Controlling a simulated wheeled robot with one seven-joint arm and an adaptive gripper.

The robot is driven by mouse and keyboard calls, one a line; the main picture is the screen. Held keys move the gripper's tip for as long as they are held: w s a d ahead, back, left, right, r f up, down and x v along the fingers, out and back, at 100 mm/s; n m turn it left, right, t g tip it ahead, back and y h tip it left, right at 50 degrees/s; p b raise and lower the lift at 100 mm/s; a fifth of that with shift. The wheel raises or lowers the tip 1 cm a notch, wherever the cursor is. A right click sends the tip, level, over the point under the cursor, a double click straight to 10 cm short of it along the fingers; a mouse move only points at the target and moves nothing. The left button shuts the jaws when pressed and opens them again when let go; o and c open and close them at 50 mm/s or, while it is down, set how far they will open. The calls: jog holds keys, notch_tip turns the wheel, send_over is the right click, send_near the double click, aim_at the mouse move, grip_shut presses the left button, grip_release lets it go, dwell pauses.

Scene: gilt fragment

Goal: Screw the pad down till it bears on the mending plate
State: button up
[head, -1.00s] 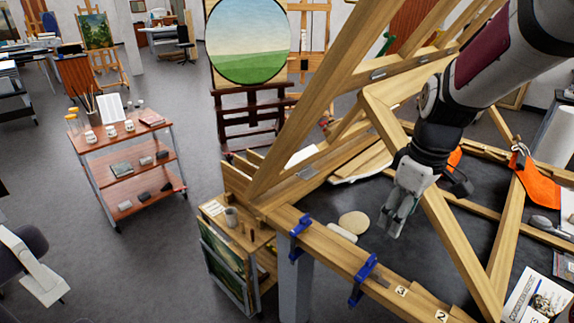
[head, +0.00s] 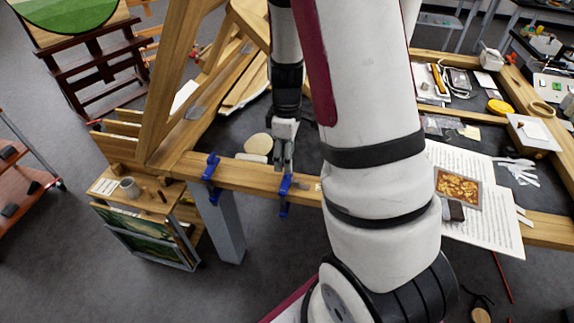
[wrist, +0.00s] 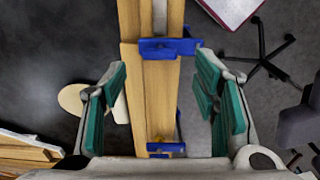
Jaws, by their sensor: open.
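Two blue clamps grip the wooden front rail (head: 248,178): a left clamp (head: 211,166) and a right clamp (head: 285,184). In the wrist view one clamp (wrist: 168,48) lies ahead and the other (wrist: 165,148) lies low, near the palm. A narrow grey metal strip (wrist: 160,15), perhaps the mending plate, lies on the wood beyond the upper clamp. The screw pad and any gap under it cannot be made out. My gripper (head: 284,160) is open and empty over the rail beside the right clamp. Its green-padded fingers (wrist: 157,90) appear on either side of the rail.
A pale round disc (head: 258,144) lies behind the rail. Slanted timbers (head: 165,85) rise at left. Sheets and a small picture (head: 458,187) lie at right. The wrist view shows a chair (wrist: 297,112).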

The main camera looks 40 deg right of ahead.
jog(key=shift+f, duration=2.3)
jog(key=c, duration=1.2)
